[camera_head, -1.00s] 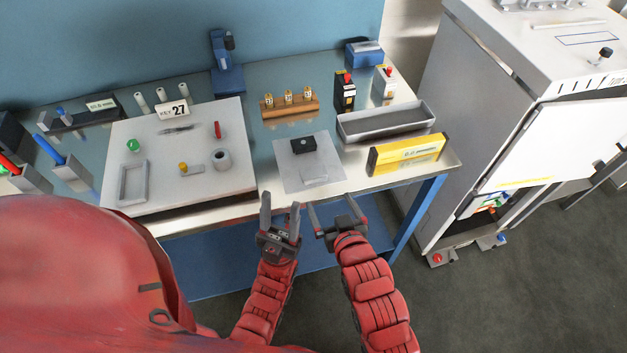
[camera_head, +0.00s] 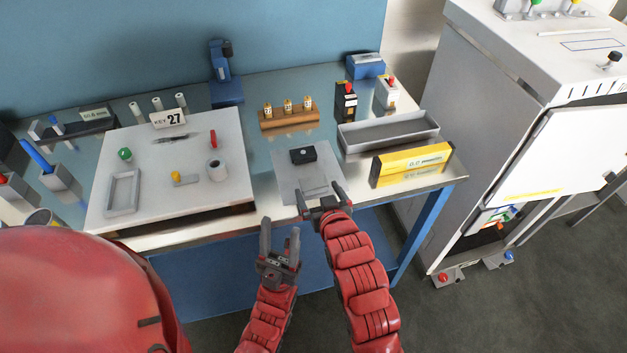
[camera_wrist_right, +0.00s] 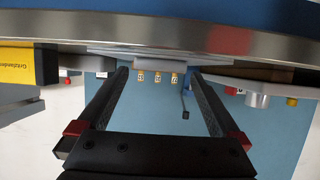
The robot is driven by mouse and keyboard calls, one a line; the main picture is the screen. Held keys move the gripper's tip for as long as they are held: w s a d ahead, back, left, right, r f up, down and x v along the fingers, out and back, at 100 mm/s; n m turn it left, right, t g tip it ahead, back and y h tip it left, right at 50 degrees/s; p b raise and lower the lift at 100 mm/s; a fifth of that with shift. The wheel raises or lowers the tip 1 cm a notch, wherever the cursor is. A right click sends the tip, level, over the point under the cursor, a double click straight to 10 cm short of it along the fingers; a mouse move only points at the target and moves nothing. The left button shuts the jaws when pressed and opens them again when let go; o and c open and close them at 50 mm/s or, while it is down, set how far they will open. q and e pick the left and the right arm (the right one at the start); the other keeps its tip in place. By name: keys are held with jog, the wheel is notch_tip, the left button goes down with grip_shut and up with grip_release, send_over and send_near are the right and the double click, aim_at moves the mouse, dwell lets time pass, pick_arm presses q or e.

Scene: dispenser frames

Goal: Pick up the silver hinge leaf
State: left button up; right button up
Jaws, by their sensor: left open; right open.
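A pale silver flat piece, which looks like the hinge leaf (camera_head: 314,181), lies on the grey mat (camera_head: 286,164) near the table's front edge. It stands out only faintly from the mat. My right gripper (camera_head: 321,193) is open and empty at the front edge of the mat, just in front of the piece. Its open fingers also show in the right wrist view (camera_wrist_right: 158,74), with nothing between them that I can make out as held. My left gripper (camera_head: 281,230) is open and empty, lower and to the left, in front of the table edge.
A black block (camera_head: 303,155) sits on the mat behind the piece. A yellow box (camera_head: 411,164) and a grey tray (camera_head: 388,133) stand to the right. A white board (camera_head: 150,160) with small parts lies left. A wooden rack (camera_head: 289,120) stands behind.

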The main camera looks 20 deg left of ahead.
aim_at(313, 184)
jog(key=shift+x, duration=1.05)
jog(key=c, duration=1.2)
